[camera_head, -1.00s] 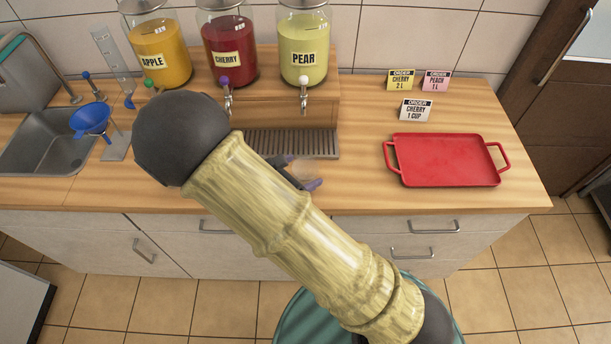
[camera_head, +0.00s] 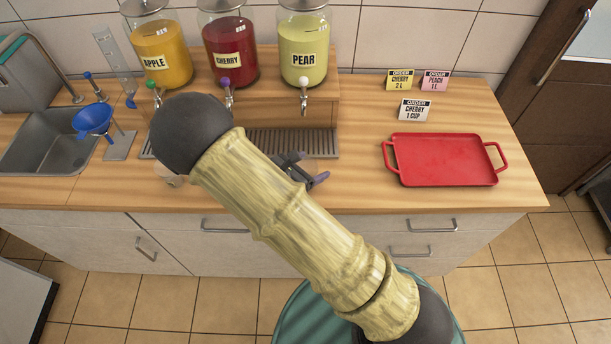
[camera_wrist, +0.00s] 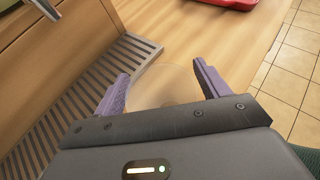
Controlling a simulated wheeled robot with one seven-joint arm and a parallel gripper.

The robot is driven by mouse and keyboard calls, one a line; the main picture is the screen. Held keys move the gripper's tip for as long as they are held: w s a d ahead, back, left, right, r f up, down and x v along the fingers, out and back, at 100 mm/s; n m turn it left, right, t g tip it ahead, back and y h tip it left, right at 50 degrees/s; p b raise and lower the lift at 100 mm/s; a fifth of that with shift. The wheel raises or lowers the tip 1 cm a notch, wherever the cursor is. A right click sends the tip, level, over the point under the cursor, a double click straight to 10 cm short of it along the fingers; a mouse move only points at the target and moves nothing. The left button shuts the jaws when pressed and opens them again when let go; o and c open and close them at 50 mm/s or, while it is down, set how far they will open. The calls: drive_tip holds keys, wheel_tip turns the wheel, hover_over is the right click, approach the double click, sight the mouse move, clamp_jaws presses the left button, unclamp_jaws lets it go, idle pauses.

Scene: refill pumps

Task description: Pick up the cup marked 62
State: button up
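My gripper (camera_wrist: 162,72) has two purple fingers set apart, over the counter just in front of the drip grate. A faint, clear cup (camera_wrist: 165,88) shows between the fingers in the wrist view. I cannot tell whether the fingers touch it. No number on it can be read. In the head view my gripper (camera_head: 312,168) shows just past my arm, and the cup there is barely visible. Another clear cup (camera_head: 168,178) stands on the counter left of my arm, partly hidden by it; its marking cannot be read.
Apple (camera_head: 160,52), cherry (camera_head: 230,50) and pear (camera_head: 303,48) dispensers stand behind the drip grate (camera_head: 320,143). A red tray (camera_head: 445,158) lies right, with order cards (camera_head: 414,110) behind it. A blue funnel (camera_head: 93,119) and sink (camera_head: 45,150) are left. Counter between grate and tray is clear.

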drive_tip(key=c, duration=0.6)
drive_tip(key=shift+c, duration=0.2)
drive_tip(key=shift+r, duration=0.1)
wheel_tip(320, 180, up, 10)
drive_tip(key=b, duration=0.1)
idle(0.5)
